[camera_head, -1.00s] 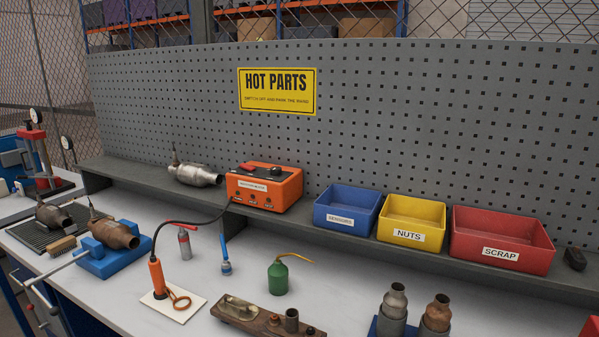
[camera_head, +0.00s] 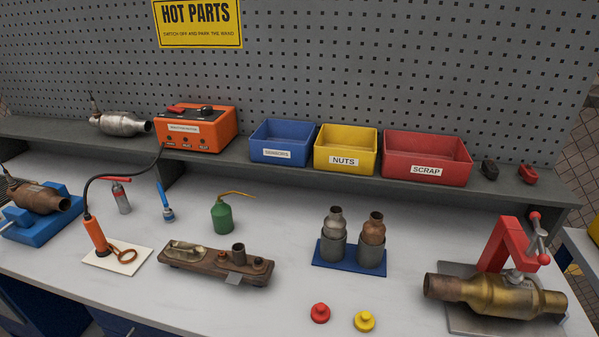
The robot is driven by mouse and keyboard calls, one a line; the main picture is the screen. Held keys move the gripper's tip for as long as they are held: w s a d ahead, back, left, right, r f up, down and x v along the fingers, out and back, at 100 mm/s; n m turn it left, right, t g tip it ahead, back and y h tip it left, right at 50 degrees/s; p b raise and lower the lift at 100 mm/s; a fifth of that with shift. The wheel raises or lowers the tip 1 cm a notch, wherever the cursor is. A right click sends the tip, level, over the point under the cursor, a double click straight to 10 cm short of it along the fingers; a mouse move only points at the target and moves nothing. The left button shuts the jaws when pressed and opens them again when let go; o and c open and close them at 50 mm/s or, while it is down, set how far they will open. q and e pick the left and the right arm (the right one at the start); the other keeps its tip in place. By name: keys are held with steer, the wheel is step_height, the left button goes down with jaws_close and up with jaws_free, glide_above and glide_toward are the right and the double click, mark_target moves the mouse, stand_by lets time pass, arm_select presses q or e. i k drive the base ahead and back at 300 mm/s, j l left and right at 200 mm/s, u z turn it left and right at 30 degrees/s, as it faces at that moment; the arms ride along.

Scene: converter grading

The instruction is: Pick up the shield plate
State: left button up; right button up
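No part is labelled as the shield plate. A long, worn brown plate-like piece (camera_head: 208,266) lies on the white bench left of centre. It carries a pale oval raised part (camera_head: 186,250) at its left end, and a short dark tube (camera_head: 238,253) and small round fittings at its right. A small flat grey piece (camera_head: 236,280) sits at its front edge. I cannot tell which of these is the shield plate. Neither of my grippers shows in the head view.
A hot tool (camera_head: 96,234) stands on a pad left of the brown piece; a green oil can (camera_head: 222,216) is behind it. A blue stand (camera_head: 335,253) with two metal parts, red (camera_head: 320,313) and yellow (camera_head: 364,321) caps, and a clamped converter (camera_head: 495,296) are to the right.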

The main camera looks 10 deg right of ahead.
mark_target(183, 251)
steer(key=l+z, duration=0.1)
steer(key=l, duration=1.4)
